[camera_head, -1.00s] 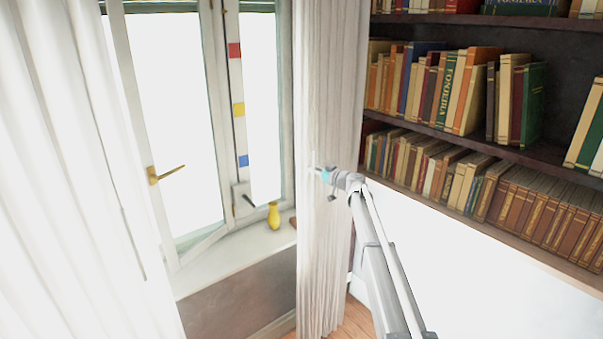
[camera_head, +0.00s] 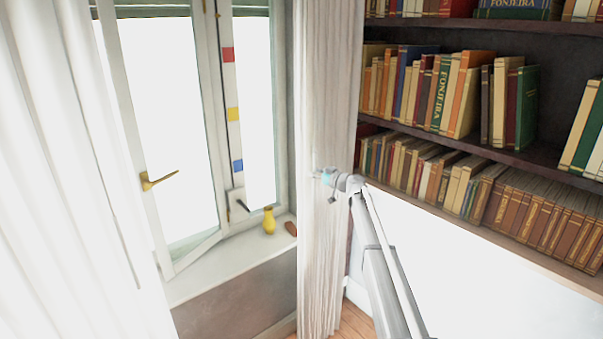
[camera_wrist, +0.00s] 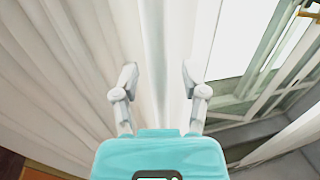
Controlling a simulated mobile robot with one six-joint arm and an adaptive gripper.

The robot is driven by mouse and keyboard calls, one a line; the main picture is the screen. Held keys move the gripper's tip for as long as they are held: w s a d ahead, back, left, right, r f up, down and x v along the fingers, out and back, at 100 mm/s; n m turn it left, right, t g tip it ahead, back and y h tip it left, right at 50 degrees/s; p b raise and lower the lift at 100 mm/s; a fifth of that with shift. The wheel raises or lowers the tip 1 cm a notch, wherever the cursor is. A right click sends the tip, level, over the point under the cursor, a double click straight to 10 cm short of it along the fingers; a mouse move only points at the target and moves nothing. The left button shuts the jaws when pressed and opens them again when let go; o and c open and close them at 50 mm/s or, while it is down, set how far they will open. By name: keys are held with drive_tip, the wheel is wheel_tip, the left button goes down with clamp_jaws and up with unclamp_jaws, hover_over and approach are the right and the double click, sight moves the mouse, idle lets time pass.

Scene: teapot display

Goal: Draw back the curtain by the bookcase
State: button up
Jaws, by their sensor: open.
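The white curtain by the bookcase (camera_head: 325,80) hangs in a narrow bundle of folds between the window and the shelves. It also fills the left and middle of the wrist view (camera_wrist: 165,50). My gripper (camera_head: 316,174) is at the curtain, about midway up its visible length. In the wrist view my gripper (camera_wrist: 158,80) has its two fingers spread apart, with curtain folds beyond and between them. I cannot tell whether the fingertips touch the cloth. The bookcase (camera_head: 480,150) stands right of the curtain, full of books.
Another white curtain (camera_head: 60,180) hangs at the far left. The window (camera_head: 170,130) between the curtains has a brass handle. A yellow vase (camera_head: 269,221) and a small brown object (camera_head: 291,229) sit on the sill (camera_head: 225,268). Wooden floor (camera_head: 355,322) shows below.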

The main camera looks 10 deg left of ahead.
drive_tip(key=shift+d, duration=0.15)
drive_tip(key=v, duration=1.1)
drive_tip(key=shift+s+d, duration=0.15)
drive_tip(key=shift+d, duration=0.2)
drive_tip(key=s+d+f+m+g+h+b, duration=0.1)
drive_tip(key=s+d+f+g+h, duration=0.15)
drive_tip(key=s+f, duration=0.45)
drive_tip(key=s+d+f+m+g+h+b, duration=0.1)
drive_tip(key=s+d+f+m+h, duration=0.2)
drive_tip(key=s, duration=0.8)
drive_tip(key=s+d+f+g+h+b, duration=0.1)
drive_tip(key=s+d+f+g+h, duration=0.15)
drive_tip(key=s+f, duration=0.45)
drive_tip(key=s+d+f+m+g+h+b, duration=0.1)
drive_tip(key=s+d+f+m+h, duration=0.2)
drive_tip(key=s+d, duration=0.4)
drive_tip(key=s+d+f+m+g+h+b, duration=0.1)
drive_tip(key=s+d+f+m+h, duration=0.3)
drive_tip(key=s, duration=1.2)
drive_tip(key=d+m, duration=0.1)
drive_tip(key=d, duration=0.3)
drive_tip(key=shift+s+d+g+h+b, duration=0.35)
drive_tip(key=shift+s+g+h, duration=0.05)
